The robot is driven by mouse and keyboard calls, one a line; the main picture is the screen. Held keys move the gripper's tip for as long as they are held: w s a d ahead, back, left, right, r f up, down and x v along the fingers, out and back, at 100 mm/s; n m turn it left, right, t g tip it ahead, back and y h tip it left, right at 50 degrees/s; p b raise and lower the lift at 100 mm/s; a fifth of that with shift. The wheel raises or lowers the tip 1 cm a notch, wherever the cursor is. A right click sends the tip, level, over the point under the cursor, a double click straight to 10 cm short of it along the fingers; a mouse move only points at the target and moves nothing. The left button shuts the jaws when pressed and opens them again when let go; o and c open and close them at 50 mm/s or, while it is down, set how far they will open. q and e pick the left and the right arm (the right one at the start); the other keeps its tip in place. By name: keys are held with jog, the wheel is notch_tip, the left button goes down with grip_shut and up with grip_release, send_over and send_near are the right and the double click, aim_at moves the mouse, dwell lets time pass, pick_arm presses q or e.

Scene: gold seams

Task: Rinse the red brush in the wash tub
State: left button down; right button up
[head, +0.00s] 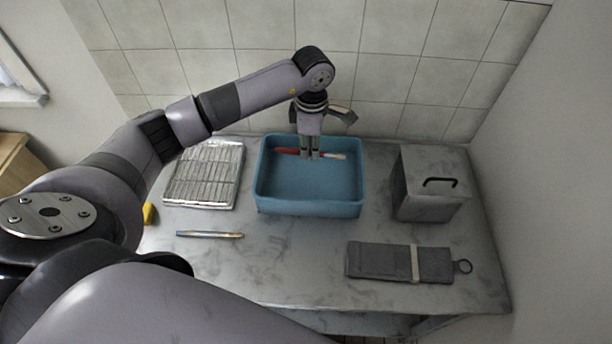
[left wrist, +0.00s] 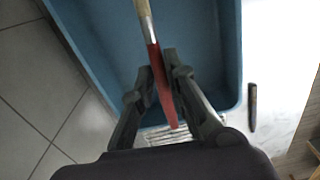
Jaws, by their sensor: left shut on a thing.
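The red brush (head: 288,151) lies level across the back part of the blue wash tub (head: 262,195), with its red part to the left and a pale end to the right. My left gripper (head: 311,156) points down into the tub and is shut on the brush near its middle. In the left wrist view the brush (left wrist: 155,65) runs between the two fingers of the left gripper (left wrist: 166,92), with the wash tub (left wrist: 205,40) beneath. I cannot tell whether the brush touches the tub's floor. My right gripper is not in view.
A ribbed metal rack (head: 205,175) lies left of the tub. A thin tool (head: 210,234) lies in front of the rack. A grey box with a handle (head: 428,185) stands at right. A tiled wall rises behind the table.

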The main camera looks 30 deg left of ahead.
pick_arm(q)
jog(key=shift+r, duration=0.1)
dwell(0.3)
jog(key=shift+r+p, duration=1)
jog(key=shift+r, duration=1)
